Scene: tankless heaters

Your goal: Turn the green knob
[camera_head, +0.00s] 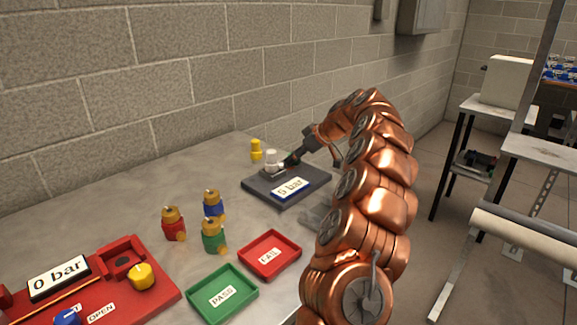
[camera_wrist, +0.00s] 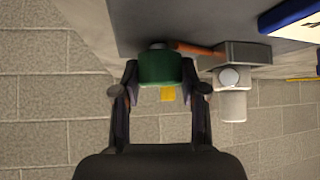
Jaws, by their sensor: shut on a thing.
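The green knob (camera_wrist: 160,68) is a short round cylinder on the dark grey plate in the wrist view. My gripper (camera_wrist: 160,78) has one finger on each side of it and is shut on it. In the head view my gripper (camera_head: 289,160) reaches down to the far side of the dark plate with the "5 bar" sign (camera_head: 290,188). The fingers hide the knob there. An orange bar (camera_wrist: 198,48) runs beside the knob to a grey block with a white cylinder (camera_wrist: 232,100). That white cylinder also shows in the head view (camera_head: 272,158).
A yellow-topped piece (camera_head: 256,150) stands behind the plate near the wall. Several brass-topped pieces (camera_head: 213,236) stand on the table. A green PASS tray (camera_head: 222,296), a red FAIL tray (camera_head: 269,254) and a red "0 bar" stand (camera_head: 150,301) are nearer.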

